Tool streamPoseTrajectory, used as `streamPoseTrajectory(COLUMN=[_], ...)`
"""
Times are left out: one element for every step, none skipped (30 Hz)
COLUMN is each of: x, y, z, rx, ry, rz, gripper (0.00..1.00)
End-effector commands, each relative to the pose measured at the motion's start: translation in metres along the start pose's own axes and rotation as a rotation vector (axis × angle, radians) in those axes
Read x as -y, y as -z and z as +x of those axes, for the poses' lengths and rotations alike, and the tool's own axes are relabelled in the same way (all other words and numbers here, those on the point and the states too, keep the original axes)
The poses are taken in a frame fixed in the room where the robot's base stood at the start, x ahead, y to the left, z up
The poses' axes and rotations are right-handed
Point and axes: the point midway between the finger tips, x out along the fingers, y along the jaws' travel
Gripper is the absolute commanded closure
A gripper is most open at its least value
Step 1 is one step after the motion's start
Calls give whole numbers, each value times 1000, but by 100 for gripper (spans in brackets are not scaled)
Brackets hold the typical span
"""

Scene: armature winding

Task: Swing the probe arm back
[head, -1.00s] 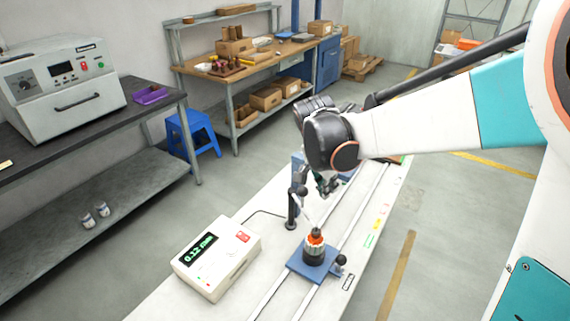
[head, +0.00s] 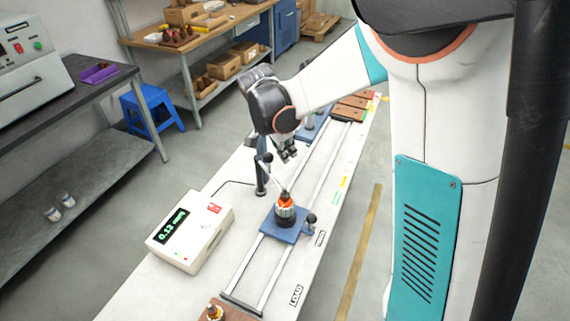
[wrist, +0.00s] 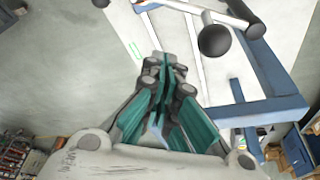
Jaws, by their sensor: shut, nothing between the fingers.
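The probe arm (head: 273,178) is a thin pale rod on a black post (head: 261,178). It slopes down to the right toward the orange-and-black armature (head: 286,211) on a blue fixture (head: 273,224); whether its tip touches is unclear. A dark knob sits near the post's top. My gripper (head: 288,154) is shut and empty, above the bench just right of the post and beyond the armature. In the wrist view its teal-sided fingers (wrist: 166,64) are together, and a black ball knob (wrist: 214,40), seemingly on the probe arm, is apart from them, up and right.
A white meter (head: 190,232) reading 0.12 stands left of the fixture, its cable running toward the post. Two rails (head: 252,272) run along the white bench. Brown blocks (head: 352,106) lie at its far end. A blue stool (head: 151,112) stands on the floor.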

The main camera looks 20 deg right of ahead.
Motion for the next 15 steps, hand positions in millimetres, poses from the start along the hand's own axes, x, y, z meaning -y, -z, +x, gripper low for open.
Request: streamPoseTrajectory(x=[0, 0, 0, 0, 0, 0, 0, 0, 0, 0, 0, 0, 0, 0, 0], y=[0, 0, 0, 0, 0, 0, 0, 0, 0, -1, -1, 0, 0, 0, 0], z=[8, 12, 18, 24, 30, 38, 44, 50, 58, 64, 70, 78, 84, 89, 96], rx=[0, 0, 0, 0, 0, 0, 0, 0, 0, 0, 0, 0, 0, 0, 0], ry=[0, 0, 0, -1, -1, -1, -1, -1, -1, -1, -1, -1, -1, -1, 0], rz=[1, 1, 1, 1, 1, 1, 2, 2, 2, 1, 1, 1, 1, 1, 1], gripper=[100, 100, 100, 100, 100, 100, 100, 100, 100, 100, 100, 100, 100, 100, 100])
